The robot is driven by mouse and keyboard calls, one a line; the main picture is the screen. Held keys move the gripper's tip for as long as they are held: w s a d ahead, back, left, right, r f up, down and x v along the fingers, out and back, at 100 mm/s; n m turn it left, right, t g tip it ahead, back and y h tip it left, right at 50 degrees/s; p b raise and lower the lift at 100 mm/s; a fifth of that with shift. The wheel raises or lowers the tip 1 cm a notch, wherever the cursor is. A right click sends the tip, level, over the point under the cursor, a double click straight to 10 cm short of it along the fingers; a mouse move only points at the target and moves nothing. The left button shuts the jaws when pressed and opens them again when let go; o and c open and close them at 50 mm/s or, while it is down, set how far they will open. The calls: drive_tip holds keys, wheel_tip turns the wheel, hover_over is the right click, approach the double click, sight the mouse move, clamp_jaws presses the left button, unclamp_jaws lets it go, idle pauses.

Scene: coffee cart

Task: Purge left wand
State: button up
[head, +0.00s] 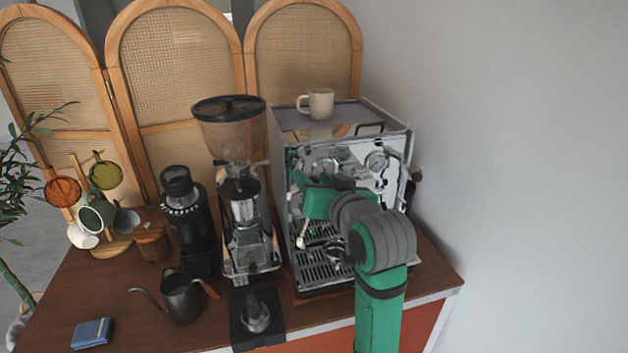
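The chrome espresso machine (281,160) stands at the right end of the wooden cart top. My green and grey arm reaches in front of it, and its end is at the machine's left front, near the upper panel. My gripper (297,182) is small and mostly hidden by my own arm, so its fingers cannot be made out. A thin left wand (301,240) with a pale tip hangs at the machine's left front, below my gripper. Whether they touch cannot be told. The drip tray (318,268) lies beneath, and a dark portafilter (336,252) shows partly beside my arm.
A beige mug (317,104) stands on the machine. A tall grinder (240,217) is close at its left, with a smaller black grinder (184,215) beyond. A gooseneck kettle (181,297) and a tamper (256,318) on a dark mat are in front. The wall (520,150) bounds the right.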

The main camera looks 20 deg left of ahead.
drive_tip(key=v, duration=1)
drive_tip(key=shift+s+d, duration=0.3)
idle(1.4)
